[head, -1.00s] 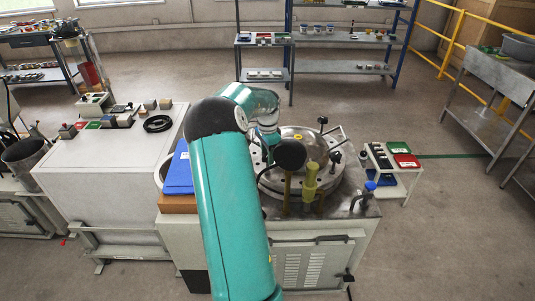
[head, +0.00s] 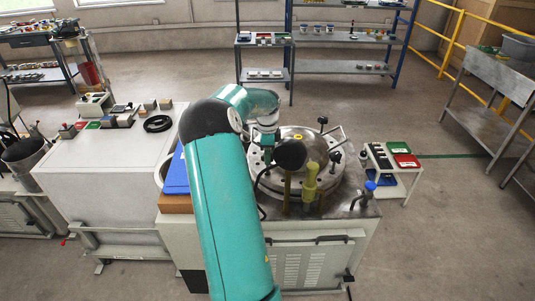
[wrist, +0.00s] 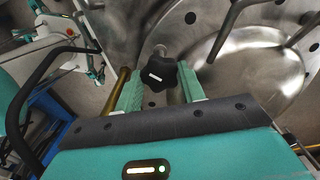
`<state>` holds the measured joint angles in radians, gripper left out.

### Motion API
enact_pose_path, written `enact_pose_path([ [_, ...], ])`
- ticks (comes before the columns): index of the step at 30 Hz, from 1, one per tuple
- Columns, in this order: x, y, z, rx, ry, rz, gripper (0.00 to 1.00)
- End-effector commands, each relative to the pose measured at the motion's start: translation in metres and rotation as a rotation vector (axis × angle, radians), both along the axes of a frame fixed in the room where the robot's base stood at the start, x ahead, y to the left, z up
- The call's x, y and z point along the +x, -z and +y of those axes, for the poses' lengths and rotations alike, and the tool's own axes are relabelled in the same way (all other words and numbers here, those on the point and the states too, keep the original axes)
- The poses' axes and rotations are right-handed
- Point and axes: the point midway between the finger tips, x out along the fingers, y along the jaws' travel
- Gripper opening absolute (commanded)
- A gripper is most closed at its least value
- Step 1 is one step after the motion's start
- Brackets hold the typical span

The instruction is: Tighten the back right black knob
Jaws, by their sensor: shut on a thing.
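In the wrist view a black star-shaped knob (wrist: 158,73) with a pale mark sits between the two green fingers of my gripper (wrist: 160,80), which is shut on it. In the head view my arm's end is at the left side of the round metal lid (head: 301,140), and the fingers and the held knob are hidden there. Another black knob (head: 322,120) stands free at the lid's back right. One more black knob (head: 336,156) is at its front right. I cannot tell from the head view which knob position my gripper holds.
A large black round part (head: 291,154) and a yellow-green valve (head: 310,180) stand at the lid's front. A blue-capped bottle (head: 370,187) is at the machine's right corner. A small stand with red and green trays (head: 405,160) is to the right.

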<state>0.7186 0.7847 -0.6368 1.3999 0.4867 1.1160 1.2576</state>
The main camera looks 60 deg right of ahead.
Motion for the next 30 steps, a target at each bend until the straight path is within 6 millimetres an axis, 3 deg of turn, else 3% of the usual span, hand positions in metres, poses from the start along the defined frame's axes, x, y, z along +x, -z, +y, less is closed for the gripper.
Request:
enact_pose_path([
  [6,0.0,-0.001,-0.001,-0.002,0.001,-0.001,0.16],
  [7,0.0,-0.001,-0.001,-0.002,0.001,-0.001,0.43],
  [10,0.0,-0.001,0.0,-0.002,0.0,-0.001,0.61],
  [22,0.0,-0.008,-0.001,-0.003,-0.001,-0.001,0.61],
  [30,0.0,-0.059,-0.001,-0.004,-0.002,-0.003,0.61],
])
